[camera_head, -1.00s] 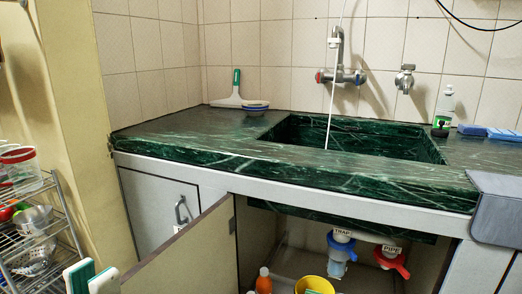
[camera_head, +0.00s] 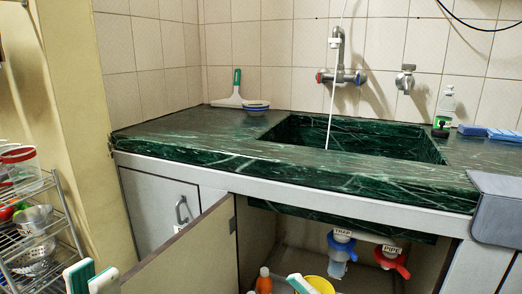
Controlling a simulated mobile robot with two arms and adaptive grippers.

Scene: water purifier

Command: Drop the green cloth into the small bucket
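A small yellow bucket (camera_head: 318,282) stands on the floor of the open cabinet under the sink, cut off by the bottom edge. I cannot make out the green cloth in this view. My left gripper (camera_head: 91,279) shows at the bottom left, in front of the cabinet door, with only its white and green fingertips in view. A white and green fingertip (camera_head: 303,285), apparently of my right gripper, overlaps the bucket in the picture; the rest of that gripper is out of view.
An open cabinet door (camera_head: 185,255) stands left of the bucket. An orange bottle (camera_head: 264,281) is beside the bucket. Blue and red pipe fittings (camera_head: 341,245) hang above. A wire rack (camera_head: 40,245) is at left.

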